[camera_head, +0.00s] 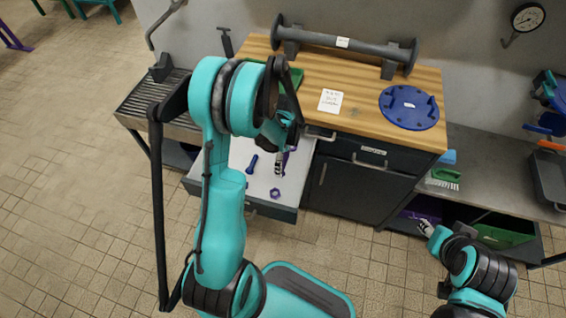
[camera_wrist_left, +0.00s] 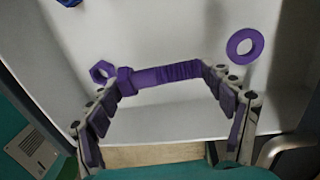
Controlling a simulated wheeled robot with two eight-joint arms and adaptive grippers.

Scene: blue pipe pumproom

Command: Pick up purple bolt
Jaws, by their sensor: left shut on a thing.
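The purple bolt (camera_wrist_left: 165,75) lies lengthwise between the fingertips of my left gripper (camera_wrist_left: 163,82) in the left wrist view. Its head is at the left finger and its threaded end at the right finger. The left gripper is shut on it, over the white floor of the open drawer (camera_head: 264,206). In the head view the left gripper (camera_head: 280,165) is low over this drawer, and my arm partly hides the drawer. I cannot tell whether the bolt touches the drawer floor. My right gripper (camera_head: 427,229) shows small at the lower right, and its fingers are unclear.
A purple nut (camera_wrist_left: 102,72) and a purple washer (camera_wrist_left: 245,45) lie near the bolt in the drawer. A blue bolt (camera_head: 252,163) lies to the left. The wooden worktop (camera_head: 360,80) behind carries a grey pipe (camera_head: 350,44) and a blue flange (camera_head: 408,108).

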